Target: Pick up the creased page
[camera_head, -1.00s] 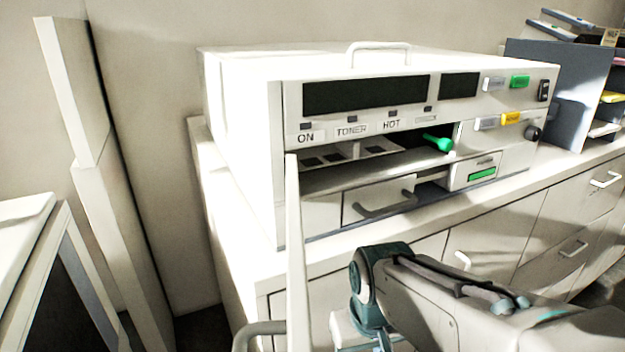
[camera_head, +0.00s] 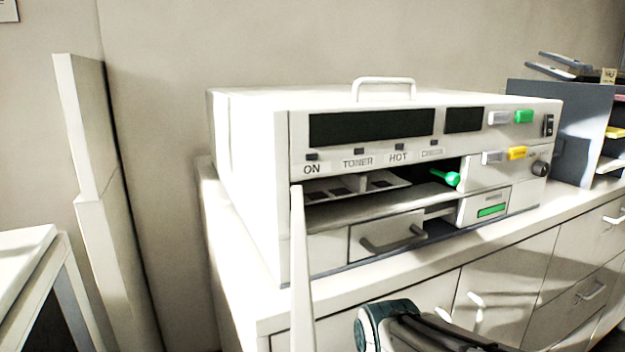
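I cannot make out a creased page in this view. The copier (camera_head: 258,180) stands on the counter with its front opening uncovered, and its inside is partly in shadow. A flat grey sheet-like surface (camera_head: 375,207) lies across the opening, but I cannot tell whether it is paper or part of the machine. A green lever (camera_head: 447,178) sticks out at the right of the opening. My arm shows at the bottom edge, below the copier. My gripper is out of view.
An open door panel (camera_head: 301,265) stands edge-on at the opening's left. Below the opening is a drawer (camera_head: 388,238) with a handle. The counter (camera_head: 235,282) has cabinets underneath. A grey organiser (camera_head: 572,125) stands at the right. A white panel leans at the left (camera_head: 88,140).

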